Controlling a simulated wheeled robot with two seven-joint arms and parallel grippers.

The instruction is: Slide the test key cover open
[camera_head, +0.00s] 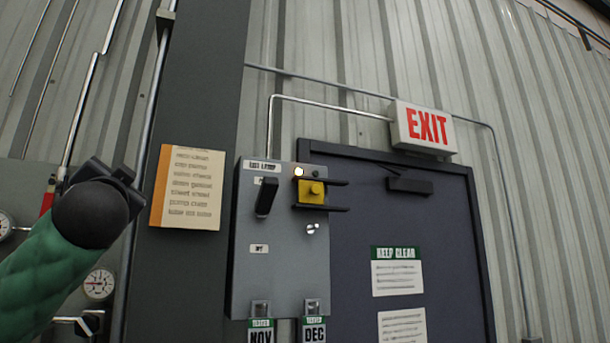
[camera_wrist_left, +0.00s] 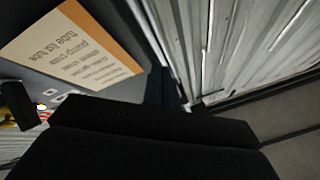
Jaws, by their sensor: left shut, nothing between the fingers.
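The grey control box (camera_head: 275,265) hangs on the wall left of the dark door. A yellow sliding cover (camera_head: 311,193) sits at its upper right between two dark horizontal rails that stick out to the right. A small lit lamp (camera_head: 298,171) is just above it, and a small shiny round fitting (camera_head: 311,229) is below. My left gripper (camera_head: 113,176) is well left of the box, apart from it, shut and empty; my wrist partly hides it. Its dark body (camera_wrist_left: 140,145) fills the lower part of the left wrist view. My right gripper is not in view.
A black lever (camera_head: 266,197) stands out from the box, left of the cover. Tags (camera_head: 262,332) hang from padlocks below. An orange-edged notice (camera_head: 187,187) is on the dark column between my gripper and box. Gauges (camera_head: 99,284) and pipes are at left.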

